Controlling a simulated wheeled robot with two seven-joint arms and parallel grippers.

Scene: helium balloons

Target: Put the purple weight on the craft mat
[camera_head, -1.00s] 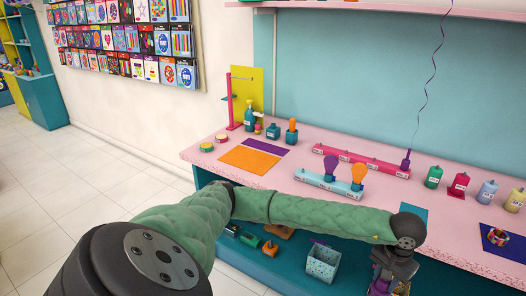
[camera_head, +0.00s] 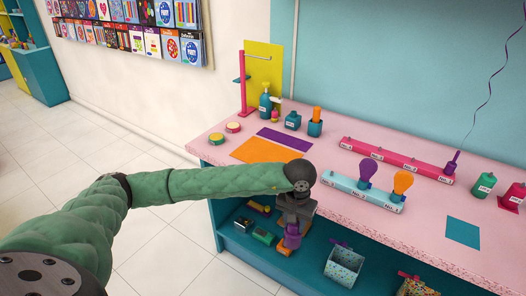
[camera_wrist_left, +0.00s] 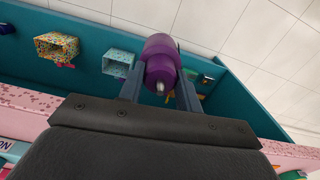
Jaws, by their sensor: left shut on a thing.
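My left gripper (camera_head: 293,226) is shut on a purple, rounded piece (camera_head: 292,239), which I take as the purple weight. It hangs below my wrist, in front of the table's front edge. The left wrist view shows it (camera_wrist_left: 161,60) between both fingers, with a pale tip towards the camera. Flat mats lie on the pink table: an orange one (camera_head: 262,150) and a purple strip (camera_head: 285,138) at the left, a teal one (camera_head: 462,232) at the right. I cannot tell which is the craft mat. My right gripper is not in view.
A pale blue rack (camera_head: 340,192) holds a purple and an orange bulb-shaped piece. A pink rack (camera_head: 388,158) behind it has a dark purple piece with a ribbon (camera_head: 452,163). Bottles stand along the back. Speckled bins (camera_head: 342,266) are on the shelf below the tabletop.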

